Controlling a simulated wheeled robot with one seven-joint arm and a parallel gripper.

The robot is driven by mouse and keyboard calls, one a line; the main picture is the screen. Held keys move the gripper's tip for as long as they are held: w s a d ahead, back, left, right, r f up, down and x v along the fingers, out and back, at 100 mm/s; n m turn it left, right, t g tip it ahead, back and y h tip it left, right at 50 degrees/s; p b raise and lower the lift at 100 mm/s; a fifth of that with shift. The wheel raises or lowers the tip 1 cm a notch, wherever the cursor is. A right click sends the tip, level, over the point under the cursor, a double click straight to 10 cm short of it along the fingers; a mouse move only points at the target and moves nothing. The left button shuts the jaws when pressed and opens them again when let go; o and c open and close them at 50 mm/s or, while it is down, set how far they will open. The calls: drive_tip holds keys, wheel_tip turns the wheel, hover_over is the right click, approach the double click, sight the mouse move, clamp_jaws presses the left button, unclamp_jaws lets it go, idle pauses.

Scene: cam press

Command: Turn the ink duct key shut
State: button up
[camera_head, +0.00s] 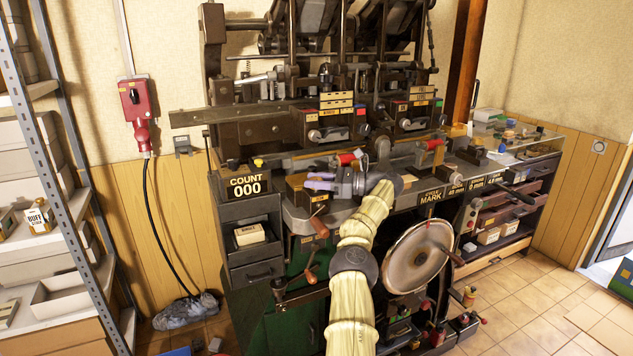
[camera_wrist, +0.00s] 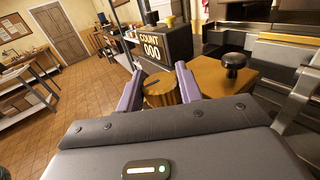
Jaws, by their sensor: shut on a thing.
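My gripper (camera_head: 309,181) reaches in from the right over the press bench, its purple fingers at a brass block (camera_head: 296,194) beside the COUNT box. In the wrist view the two fingers (camera_wrist: 161,76) stand either side of a round, ribbed brass piece with a dark mark on its top (camera_wrist: 160,97). The jaws are shut on this piece, which I take to be the ink duct key; no label on it is readable. Its lower part is hidden by my gripper's body. In the head view the fingers hide it.
The COUNT 000 box (camera_head: 249,186) stands close left of my gripper. A black knob (camera_wrist: 233,62) rises from the brass block, right of the fingers. A red-handled lever (camera_head: 347,158) is just behind my gripper, and a large disc wheel (camera_head: 419,258) is below right.

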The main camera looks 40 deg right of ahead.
drive_tip(key=o, duration=1)
drive_tip(key=shift+c, duration=0.2)
drive_tip(key=p+v, duration=0.7)
drive_tip(key=v, duration=0.5)
